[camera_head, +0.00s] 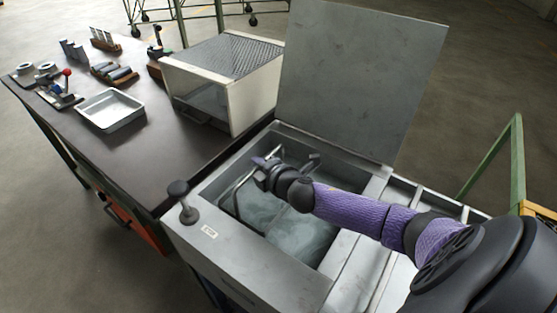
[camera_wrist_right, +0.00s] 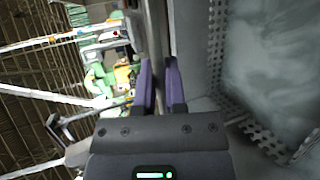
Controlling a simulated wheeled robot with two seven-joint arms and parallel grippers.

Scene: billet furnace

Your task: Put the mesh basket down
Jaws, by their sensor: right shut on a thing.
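My right gripper (camera_head: 264,166) reaches into the open grey tank (camera_head: 205,232) from the right. It is shut on the bar-like handle (camera_head: 238,192) of the mesh basket. In the right wrist view the purple fingers (camera_wrist_right: 160,88) close around an upright metal bar (camera_wrist_right: 155,40). The basket's perforated metal wall (camera_wrist_right: 268,138) shows right of the fingers, beside cloudy grey-green liquid. In the head view most of the basket is hidden by my arm and the tank; I cannot tell whether it touches the tank floor. My left gripper is not in view.
The tank's lid (camera_head: 358,80) stands open behind. A dark knob (camera_head: 179,190) rises from the front left corner. The dark table (camera_head: 140,160) at left holds a box furnace (camera_head: 225,85), a metal tray (camera_head: 110,109) and several small tools. Bare table lies in front of the tray.

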